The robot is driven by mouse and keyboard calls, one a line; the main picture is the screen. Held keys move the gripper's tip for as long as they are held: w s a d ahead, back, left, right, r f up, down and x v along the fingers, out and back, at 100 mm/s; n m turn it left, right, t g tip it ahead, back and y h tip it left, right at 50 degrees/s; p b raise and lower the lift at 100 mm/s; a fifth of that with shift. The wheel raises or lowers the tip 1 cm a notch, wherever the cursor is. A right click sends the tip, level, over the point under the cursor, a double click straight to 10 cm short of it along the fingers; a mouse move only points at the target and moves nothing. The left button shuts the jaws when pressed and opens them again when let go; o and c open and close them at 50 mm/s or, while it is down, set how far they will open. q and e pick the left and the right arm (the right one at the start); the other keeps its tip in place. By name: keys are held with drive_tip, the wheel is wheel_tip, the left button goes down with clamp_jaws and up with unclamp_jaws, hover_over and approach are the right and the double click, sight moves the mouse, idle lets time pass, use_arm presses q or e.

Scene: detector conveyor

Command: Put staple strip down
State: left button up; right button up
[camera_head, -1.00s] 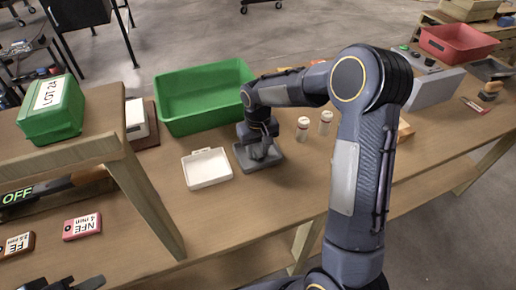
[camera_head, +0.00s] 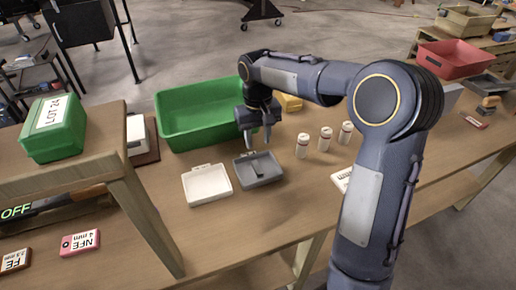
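A small dark staple strip (camera_head: 257,172) lies in the grey tray (camera_head: 268,180) on the table. My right gripper (camera_head: 258,145) is above the back part of that tray, its two fingers pointing down and apart, with nothing seen between them. The strip lies apart from the fingertips, below them. My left gripper does not show in this view.
A white tray (camera_head: 207,187) stands left of the grey tray. A large green bin (camera_head: 200,139) stands behind them. Several white bottles, one of them (camera_head: 302,146), stand to the right. A raised shelf (camera_head: 95,160) with a green box (camera_head: 55,127) is at left.

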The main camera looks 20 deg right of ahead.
drive_tip(key=s+r+t+y, duration=0.2)
drive_tip(key=s+r, duration=0.3)
drive_tip(key=s, duration=0.7)
drive_tip(key=s+a+f+t+y, duration=0.1)
drive_tip(key=s+a+f, duration=0.1)
drive_tip(key=s, duration=0.5)
drive_tip(key=s+a+f+m+t, duration=0.1)
drive_tip(key=s+f+t, duration=0.1)
drive_tip(key=s, duration=0.5)
drive_tip(key=shift+s+a+t+y, duration=0.3)
drive_tip(key=shift+s+a+y, duration=0.05)
drive_tip(key=shift+y, duration=0.05)
